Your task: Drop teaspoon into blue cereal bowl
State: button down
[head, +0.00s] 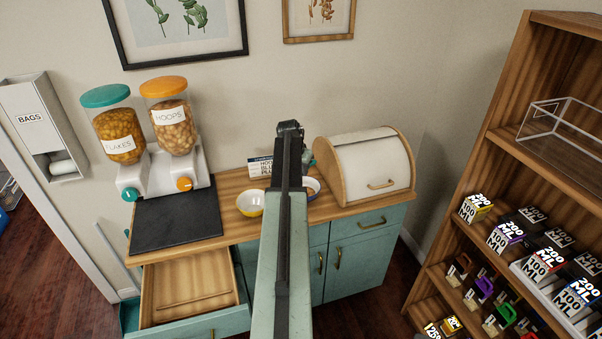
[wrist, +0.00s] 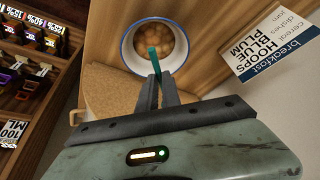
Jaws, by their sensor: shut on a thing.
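The blue cereal bowl (wrist: 127,48) is white with a blue rim and stands on the wooden counter, holding round brown cereal. My gripper (wrist: 160,82) is shut on a narrow teal piece, the teaspoon (wrist: 154,60). The teaspoon's visible part overlaps the bowl's near side and cereal in the wrist view; its height above them is hard to tell. The rest of it is hidden. My arm hides the gripper in the head view.
A yellow bowl (head: 249,204) stands left of my arm. A card (wrist: 275,45) reading "HOOPS BLUE PLUM" stands behind the bowls. A bread box (head: 365,170) is at the right, cereal dispensers (head: 150,140) at the left. A drawer (head: 185,290) is open below. Shelves (head: 510,150) stand far right.

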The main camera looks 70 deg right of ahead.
jog(key=shift+f+b, duration=3.1)
jog(key=shift+r, duration=0.1)
jog(key=c, duration=1.5)
grip_release()
jog(key=shift+o, duration=0.2)
jog(key=shift+r, duration=0.15)
jog(key=p+v, duration=0.7)
jog(key=v, duration=0.1)
jog(key=shift+p, duration=0.4)
jog(key=shift+f, duration=0.2)
